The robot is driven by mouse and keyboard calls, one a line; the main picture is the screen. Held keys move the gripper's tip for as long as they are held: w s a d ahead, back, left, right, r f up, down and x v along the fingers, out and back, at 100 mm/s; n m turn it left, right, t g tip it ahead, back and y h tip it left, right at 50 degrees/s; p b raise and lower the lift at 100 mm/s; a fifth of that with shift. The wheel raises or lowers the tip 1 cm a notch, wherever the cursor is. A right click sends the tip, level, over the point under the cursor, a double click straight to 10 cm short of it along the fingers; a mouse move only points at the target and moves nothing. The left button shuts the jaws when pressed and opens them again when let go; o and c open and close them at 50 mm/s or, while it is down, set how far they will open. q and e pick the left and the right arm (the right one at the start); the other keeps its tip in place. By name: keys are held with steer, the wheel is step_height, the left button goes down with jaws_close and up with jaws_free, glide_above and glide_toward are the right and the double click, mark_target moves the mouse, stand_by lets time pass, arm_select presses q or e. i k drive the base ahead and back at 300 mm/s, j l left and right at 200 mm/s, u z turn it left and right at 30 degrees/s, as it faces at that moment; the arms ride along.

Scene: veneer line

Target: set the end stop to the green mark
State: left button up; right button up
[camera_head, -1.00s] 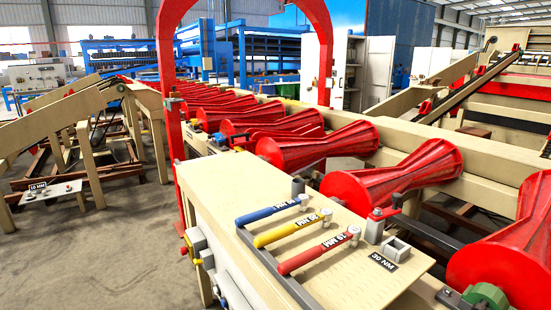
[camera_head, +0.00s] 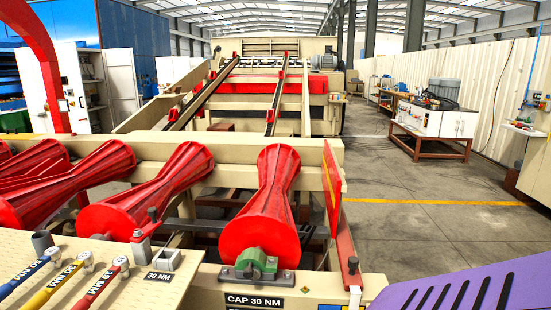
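A tall red plate (camera_head: 332,190) with a yellow edge stands upright at the right end of the roller line; it looks like the end stop. A red bar (camera_head: 345,248) with a dark knob (camera_head: 353,268) runs forward from its foot. Small blue and yellow patches (camera_head: 329,307) show at the bottom edge below it, cut off by the picture. I cannot make out a green mark among them. Neither of my grippers is in view.
Red rollers (camera_head: 268,205) lie left of the plate, the nearest on a green bearing block (camera_head: 257,263). A beige bench (camera_head: 110,262) holds blue, yellow and red torque wrenches (camera_head: 105,283). A purple slotted panel (camera_head: 460,290) fills the lower right. Open floor (camera_head: 420,235) lies beyond.

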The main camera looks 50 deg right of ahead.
mark_target(335, 182)
steer(key=z, duration=2.05)
